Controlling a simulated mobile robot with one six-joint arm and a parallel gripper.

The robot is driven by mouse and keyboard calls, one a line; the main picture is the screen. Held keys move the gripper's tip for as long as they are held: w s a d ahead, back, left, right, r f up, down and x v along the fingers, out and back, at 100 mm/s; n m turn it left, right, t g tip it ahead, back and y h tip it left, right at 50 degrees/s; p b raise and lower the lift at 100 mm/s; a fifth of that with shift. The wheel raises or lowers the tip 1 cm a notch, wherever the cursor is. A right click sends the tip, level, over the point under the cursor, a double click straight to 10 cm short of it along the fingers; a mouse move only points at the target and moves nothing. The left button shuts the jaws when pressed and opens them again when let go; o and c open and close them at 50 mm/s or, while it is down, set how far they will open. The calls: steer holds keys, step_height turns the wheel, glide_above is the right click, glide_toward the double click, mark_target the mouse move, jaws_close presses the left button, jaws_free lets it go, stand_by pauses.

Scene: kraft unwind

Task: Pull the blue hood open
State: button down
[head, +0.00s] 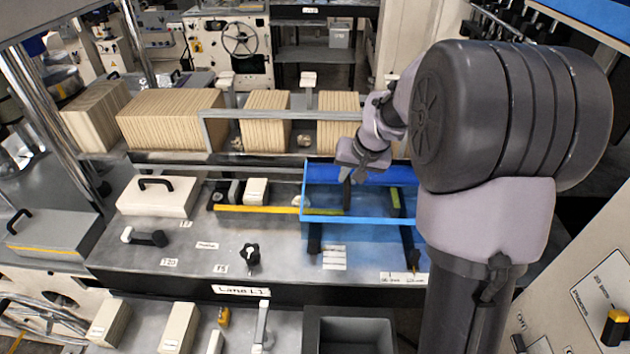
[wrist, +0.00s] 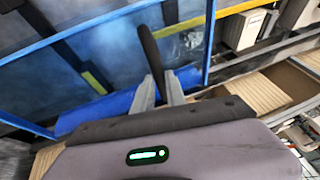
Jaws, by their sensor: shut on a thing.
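The blue hood (head: 325,173) is a see-through cover with a bright blue frame, right of centre on the machine deck in the head view. Its frame and clear panel fill the upper left of the wrist view (wrist: 105,103). My gripper (head: 349,180) reaches down over the hood from my arm at the right. In the wrist view my gripper (wrist: 160,92) has its two grey fingers shut on a slim black handle (wrist: 149,48), which stands out beyond the fingertips. Where the handle joins the hood is hard to make out.
Wood-coloured stacks (head: 172,120) stand in a row behind the deck, with a grey rail (head: 265,114) before them. A beige block with a black handle (head: 157,196) and a black knob (head: 250,256) lie left of the hood. A dark open bin (head: 355,333) is at front.

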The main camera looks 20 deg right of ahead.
mark_target(368, 195)
steer(key=shift+s+d+r+b, duration=0.15)
steer(key=shift+s+d, duration=0.15)
steer(key=shift+d, duration=0.5)
steer(key=shift+s+d+f+b, duration=0.1)
steer(key=shift+s+d+b, duration=0.2)
steer(key=shift+d, duration=0.5)
steer(key=shift+s+d+r+b, duration=0.1)
steer(key=shift+s+d, duration=0.25)
steer(key=shift+d, duration=0.45)
steer(key=c, duration=1.4)
jaws_free()
steer(key=shift+o, duration=0.2)
steer(key=p+v, duration=0.3)
steer(key=v, duration=1.4)
steer(key=shift+s+r, duration=0.1)
